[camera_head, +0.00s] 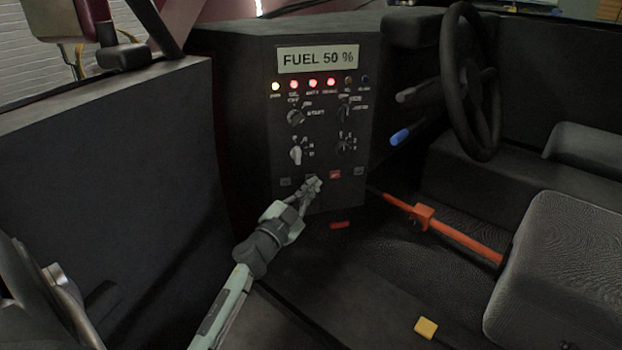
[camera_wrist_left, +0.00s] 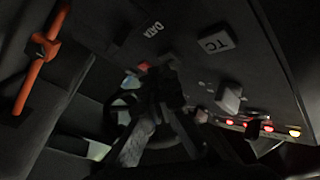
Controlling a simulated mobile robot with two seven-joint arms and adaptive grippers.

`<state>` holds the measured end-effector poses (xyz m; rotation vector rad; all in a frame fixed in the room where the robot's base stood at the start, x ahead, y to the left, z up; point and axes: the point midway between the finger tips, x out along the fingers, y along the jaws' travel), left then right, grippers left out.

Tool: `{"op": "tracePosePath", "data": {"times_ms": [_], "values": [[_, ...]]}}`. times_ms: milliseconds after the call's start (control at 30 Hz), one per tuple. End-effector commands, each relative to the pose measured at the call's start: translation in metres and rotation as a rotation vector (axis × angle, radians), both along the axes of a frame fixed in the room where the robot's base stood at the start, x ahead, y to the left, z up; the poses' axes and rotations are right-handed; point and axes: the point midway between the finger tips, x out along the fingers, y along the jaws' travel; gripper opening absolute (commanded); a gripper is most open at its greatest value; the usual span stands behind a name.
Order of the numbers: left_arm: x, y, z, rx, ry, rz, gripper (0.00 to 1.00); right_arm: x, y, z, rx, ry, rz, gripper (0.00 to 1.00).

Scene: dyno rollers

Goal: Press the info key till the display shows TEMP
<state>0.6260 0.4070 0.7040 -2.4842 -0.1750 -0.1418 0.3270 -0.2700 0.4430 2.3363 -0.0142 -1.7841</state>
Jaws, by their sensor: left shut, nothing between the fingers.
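A row of small keys runs low on the console face: a dark key (camera_head: 285,182) at the left, a red key (camera_head: 335,174) and a dark key (camera_head: 358,171) at the right. My left gripper (camera_head: 313,184) is shut and empty, its tips at this row between the left dark key and the red key. It covers what lies there, so I cannot read an info key or tell contact. In the dark wrist view the left gripper (camera_wrist_left: 168,78) hides part of the panel. My right gripper is not in view.
Above the keys are several knobs (camera_head: 296,117) and lit lamps (camera_head: 313,83). To the right are an orange-red bar (camera_head: 455,234), a blue-ended lever (camera_head: 400,136), the steering wheel (camera_head: 468,85) and a seat (camera_head: 565,270). A yellow block (camera_head: 426,327) lies on the floor.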

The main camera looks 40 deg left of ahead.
Motion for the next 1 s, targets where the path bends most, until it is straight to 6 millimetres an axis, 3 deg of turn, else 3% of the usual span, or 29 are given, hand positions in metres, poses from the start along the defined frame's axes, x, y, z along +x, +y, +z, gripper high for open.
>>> {"op": "tracePosePath", "data": {"times_ms": [1000], "values": [[0.0058,0.0067,0.0004,0.001,-0.001,0.000,0.00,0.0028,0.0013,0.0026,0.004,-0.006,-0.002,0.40]]}}
